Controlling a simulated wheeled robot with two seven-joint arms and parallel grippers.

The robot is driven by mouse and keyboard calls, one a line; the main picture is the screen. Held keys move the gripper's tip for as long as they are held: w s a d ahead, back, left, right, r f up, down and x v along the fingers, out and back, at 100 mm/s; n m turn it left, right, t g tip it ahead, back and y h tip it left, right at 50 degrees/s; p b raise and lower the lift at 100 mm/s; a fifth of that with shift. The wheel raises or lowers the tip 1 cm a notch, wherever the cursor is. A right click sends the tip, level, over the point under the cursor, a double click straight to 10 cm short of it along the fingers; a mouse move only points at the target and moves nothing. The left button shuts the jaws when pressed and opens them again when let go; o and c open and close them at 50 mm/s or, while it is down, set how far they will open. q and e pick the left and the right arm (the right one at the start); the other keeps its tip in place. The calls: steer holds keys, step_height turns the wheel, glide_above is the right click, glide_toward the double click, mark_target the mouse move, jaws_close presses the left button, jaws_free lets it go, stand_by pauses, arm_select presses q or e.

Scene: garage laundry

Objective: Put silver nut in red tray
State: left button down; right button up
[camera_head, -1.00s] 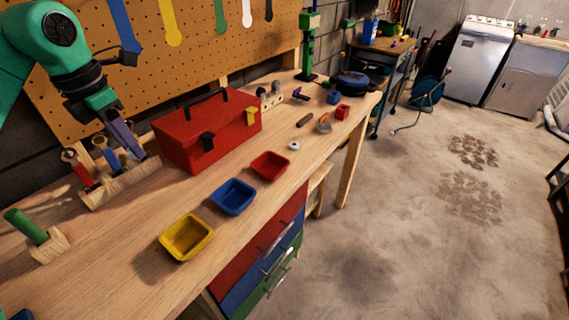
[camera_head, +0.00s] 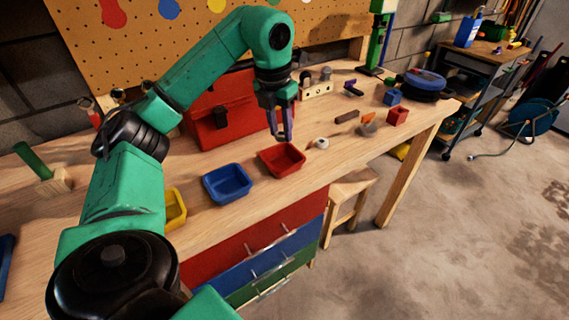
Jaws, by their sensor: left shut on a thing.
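The red tray (camera_head: 282,172) is on the workbench, at the right end of a row of three trays, and looks empty. My left gripper (camera_head: 283,134) points down just above the tray's back edge. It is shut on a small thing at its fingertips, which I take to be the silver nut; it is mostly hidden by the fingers. A small pale ring (camera_head: 321,143) lies on the bench just right of the red tray. My right gripper is not in view.
A blue tray (camera_head: 227,196) and a yellow tray (camera_head: 176,218) stand left of the red tray. A red toolbox (camera_head: 228,120) is behind. A blue block (camera_head: 392,97) and a red block (camera_head: 397,116) lie to the right. My left arm covers the left bench.

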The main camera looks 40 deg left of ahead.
mark_target(283, 165)
arm_select(q)
step_height(283, 165, down, 8)
steer(key=shift+s+r, duration=0.1)
steer(key=shift+d+f, duration=0.1)
steer(key=shift+f, duration=0.25)
steer(key=c, duration=0.8)
jaws_free()
steer(key=shift+c, duration=0.2)
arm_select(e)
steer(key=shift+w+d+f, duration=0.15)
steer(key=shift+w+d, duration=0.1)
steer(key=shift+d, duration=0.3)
arm_select(q)
steer(key=shift+r, duration=0.25)
steer(key=r, duration=0.4)
steer(key=s+r+p, duration=0.1)
steer(key=r, duration=0.7)
steer(key=shift+s+d, duration=0.1)
steer(key=shift+s, duration=0.2)
steer(key=shift+f, duration=0.1)
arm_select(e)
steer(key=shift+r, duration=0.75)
